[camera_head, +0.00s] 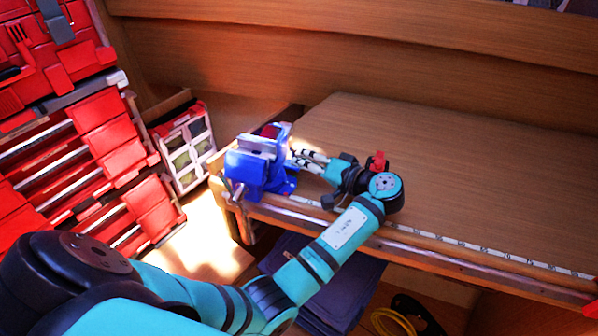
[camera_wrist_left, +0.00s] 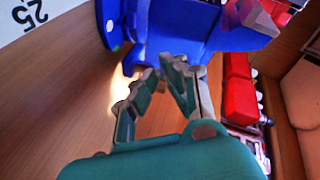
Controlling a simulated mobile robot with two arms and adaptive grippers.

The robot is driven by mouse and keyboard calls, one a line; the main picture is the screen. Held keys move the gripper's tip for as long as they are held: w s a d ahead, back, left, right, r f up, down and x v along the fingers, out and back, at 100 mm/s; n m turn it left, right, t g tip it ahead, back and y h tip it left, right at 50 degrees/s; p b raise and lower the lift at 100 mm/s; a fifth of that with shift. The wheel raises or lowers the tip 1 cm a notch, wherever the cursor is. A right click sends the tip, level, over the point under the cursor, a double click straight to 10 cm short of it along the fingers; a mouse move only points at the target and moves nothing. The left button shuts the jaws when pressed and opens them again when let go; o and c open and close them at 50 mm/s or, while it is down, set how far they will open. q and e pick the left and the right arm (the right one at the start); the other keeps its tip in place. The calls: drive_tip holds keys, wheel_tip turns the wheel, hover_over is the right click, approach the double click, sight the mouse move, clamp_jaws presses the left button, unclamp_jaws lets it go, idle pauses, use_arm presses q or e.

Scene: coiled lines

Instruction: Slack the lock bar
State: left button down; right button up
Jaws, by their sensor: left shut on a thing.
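A blue vise (camera_head: 262,172) with grey jaws stands on the left end of the wooden bench. It also shows at the top of the left wrist view (camera_wrist_left: 180,25). My left gripper (camera_head: 297,158) reaches in from the right side of the vise, close against its body. In the left wrist view its fingers (camera_wrist_left: 166,65) come nearly together right at the blue body, shut on a small part there. That part, the lock bar, is mostly hidden by the fingertips. My right gripper is not in view.
The bench top (camera_head: 450,150) is clear to the right, with a measuring strip (camera_head: 470,246) along its front edge. A small red object (camera_head: 378,160) shows behind my left wrist. Red drawers (camera_head: 100,140) and an organiser case (camera_head: 186,147) stand left.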

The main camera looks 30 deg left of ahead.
use_arm(q)
drive_tip(key=shift+w+n+g+b, duration=0.4)
drive_tip(key=shift+n+g+b, duration=0.5)
drive_tip(key=shift+g+b, duration=0.3)
drive_tip(key=shift+w+r+n+g+b, duration=0.1)
drive_tip(key=shift+r+n+g+b, duration=0.05)
drive_tip(key=shift+n+g+b, duration=0.35)
drive_tip(key=shift+r, duration=0.1)
drive_tip(key=c, duration=1.5)
unclamp_jaws()
drive_tip(key=shift+o, duration=0.2)
wheel_tip(320, 180, up, 10)
drive_tip(key=shift+s, duration=0.2)
